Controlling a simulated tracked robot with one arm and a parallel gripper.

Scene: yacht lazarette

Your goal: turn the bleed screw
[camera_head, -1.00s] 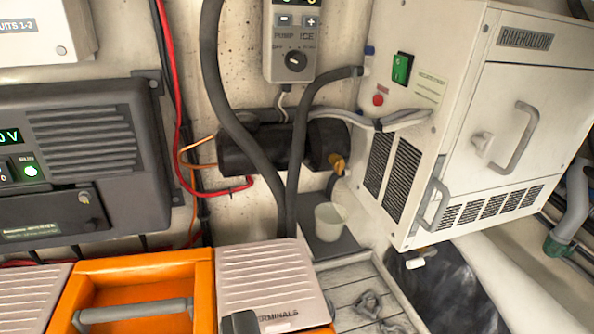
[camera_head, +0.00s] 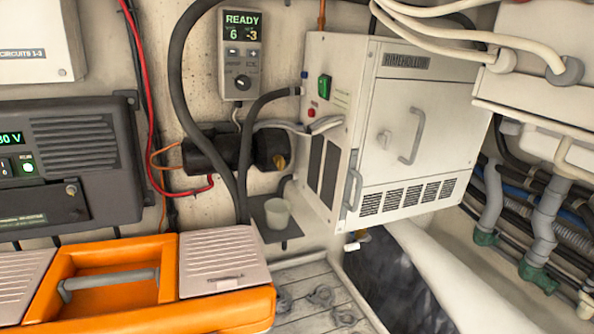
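A black cylindrical pump (camera_head: 215,152) is mounted on the back wall, left of a white unit. A small brass-yellow fitting (camera_head: 279,162) sits on the pump's right end; it could be the bleed screw, but it is too small to tell. A pale cup (camera_head: 270,216) stands on a dark shelf (camera_head: 268,238) below that fitting. Dark hoses cross in front of the pump and hide part of it. My gripper is not in view.
A white box unit (camera_head: 385,130) with handles projects to the right. A small tap (camera_head: 352,246) shows under it. A control panel (camera_head: 240,55) reads READY above the pump. An orange case (camera_head: 222,308) fills the lower left. Pipes (camera_head: 540,235) run at far right.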

